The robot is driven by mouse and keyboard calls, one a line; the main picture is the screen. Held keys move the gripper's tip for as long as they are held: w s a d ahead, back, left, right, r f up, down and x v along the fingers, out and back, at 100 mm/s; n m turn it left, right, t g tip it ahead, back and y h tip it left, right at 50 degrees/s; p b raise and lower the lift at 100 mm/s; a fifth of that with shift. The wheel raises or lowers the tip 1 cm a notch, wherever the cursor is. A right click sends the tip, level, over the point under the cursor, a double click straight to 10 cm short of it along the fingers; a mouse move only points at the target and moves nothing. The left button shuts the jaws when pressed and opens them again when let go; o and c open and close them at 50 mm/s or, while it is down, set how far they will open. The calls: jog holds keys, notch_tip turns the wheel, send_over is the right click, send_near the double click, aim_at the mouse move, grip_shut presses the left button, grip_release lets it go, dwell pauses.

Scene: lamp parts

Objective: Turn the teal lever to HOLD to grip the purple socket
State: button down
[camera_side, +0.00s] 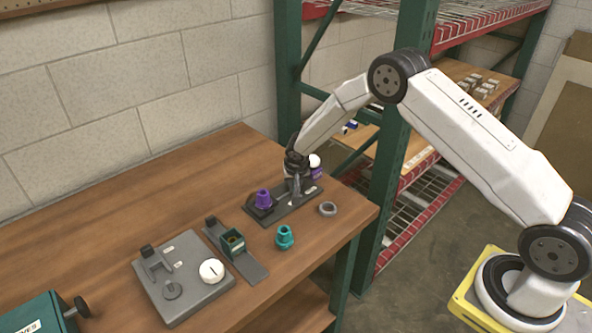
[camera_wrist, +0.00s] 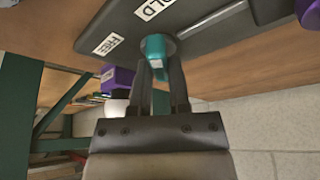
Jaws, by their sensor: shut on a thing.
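The teal lever (camera_wrist: 155,52) is on a dark grey fixture plate (camera_wrist: 205,12). My gripper (camera_wrist: 161,72) is shut on the lever, with one finger on each side. A FREE label (camera_wrist: 110,44) lies left of the lever and a HOLD label (camera_wrist: 152,8) lies beyond it; which one the lever points at is unclear. In the side view my gripper (camera_side: 295,194) reaches down to the plate (camera_side: 288,207) and hides the lever. A purple socket (camera_side: 263,198) stands at the plate's left end. Another purple part (camera_side: 317,171) with a white top is at the far right end.
A grey ring (camera_side: 327,209) and a teal part (camera_side: 284,238) lie in front of the plate. A dark green box fixture (camera_side: 233,243) and a grey base with a white dial (camera_side: 211,271) stand left. A green rack post (camera_side: 395,170) rises beside the table.

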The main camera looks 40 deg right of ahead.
jog(key=shift+m+h, duration=0.3)
jog(key=shift+m, duration=0.7)
jog(key=shift+g, duration=0.3)
jog(key=c, duration=0.6)
grip_release()
jog(key=shift+a+r, duration=0.1)
jog(key=shift+r, duration=0.05)
jog(key=shift+v, duration=3.1)
jog(key=shift+s+a+r, duration=0.2)
jog(key=shift+s+r, duration=0.05)
jog(key=shift+r, duration=0.3)
